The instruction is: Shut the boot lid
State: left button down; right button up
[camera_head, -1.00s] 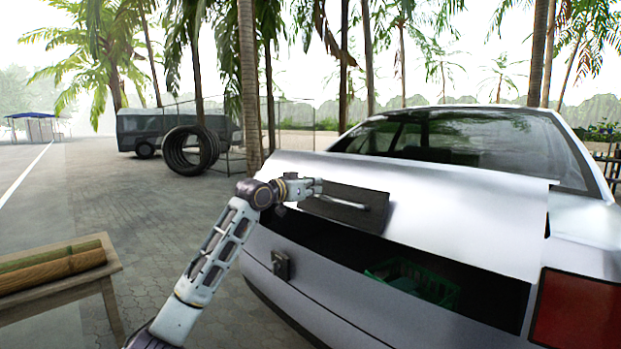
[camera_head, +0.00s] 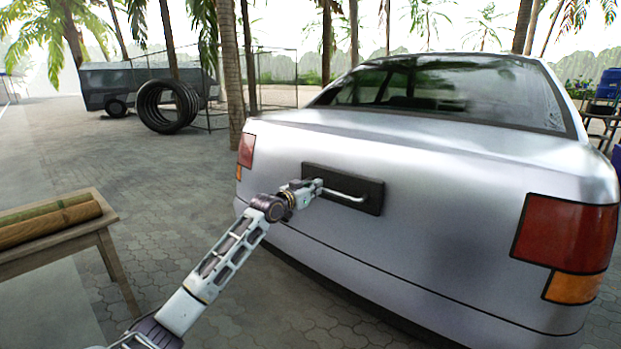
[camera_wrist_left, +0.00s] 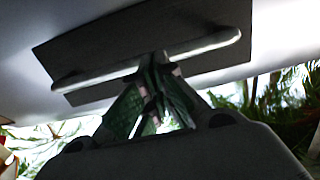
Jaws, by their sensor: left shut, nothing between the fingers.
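The boot lid (camera_head: 440,185) of the silver car lies down flush with the car's rear, and no dark gap into the boot shows. A dark plate (camera_head: 372,207) with a pale bar handle (camera_head: 347,196) sits on its rear face. My left gripper (camera_head: 318,187) is at the left end of the handle, shut with nothing in it. In the left wrist view the shut fingers (camera_wrist_left: 158,68) reach up to the handle (camera_wrist_left: 205,50), at or very near it; I cannot tell if they touch. The boot's inside is hidden. My right gripper is not in view.
A wooden table (camera_head: 75,237) with bamboo poles (camera_head: 45,224) stands at the left. Paved ground between the table and the car is open.

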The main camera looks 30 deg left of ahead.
pick_arm(q)
jog(key=shift+f, duration=0.65)
jog(key=shift+d+r+p, duration=0.1)
jog(key=shift+r+p, duration=0.1)
jog(key=shift+p, duration=0.1)
